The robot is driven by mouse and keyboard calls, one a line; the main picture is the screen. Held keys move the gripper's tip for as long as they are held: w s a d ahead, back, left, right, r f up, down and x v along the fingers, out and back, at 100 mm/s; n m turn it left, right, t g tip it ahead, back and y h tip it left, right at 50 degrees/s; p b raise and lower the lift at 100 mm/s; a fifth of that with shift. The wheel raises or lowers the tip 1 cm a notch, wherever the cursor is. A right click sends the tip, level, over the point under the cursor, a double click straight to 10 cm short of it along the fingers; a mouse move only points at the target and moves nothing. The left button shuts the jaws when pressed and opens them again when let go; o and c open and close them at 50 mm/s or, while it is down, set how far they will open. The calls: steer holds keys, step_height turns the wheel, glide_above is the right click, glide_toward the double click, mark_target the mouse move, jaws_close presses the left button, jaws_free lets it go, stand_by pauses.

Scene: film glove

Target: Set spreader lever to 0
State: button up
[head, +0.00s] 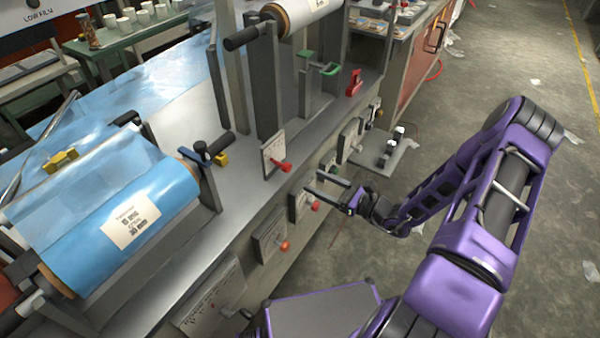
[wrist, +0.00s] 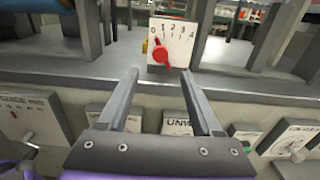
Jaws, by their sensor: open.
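A white scale plate (head: 273,150) stands upright on the machine's front ledge, with a red-knobbed lever (head: 284,167) on it. No spreader name is legible on the plate.
Several labelled dial panels with knobs line the machine's front face, including one with a red knob (head: 315,205) close to my gripper. A blue film roll (head: 105,220) is at left. Upright posts and a green-handled part (head: 318,66) stand behind the plate. Open floor lies right.

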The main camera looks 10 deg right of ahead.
steer(key=v, duration=0.6)
steer(key=shift+s+d, duration=0.25)
steer(key=shift+s, duration=0.05)
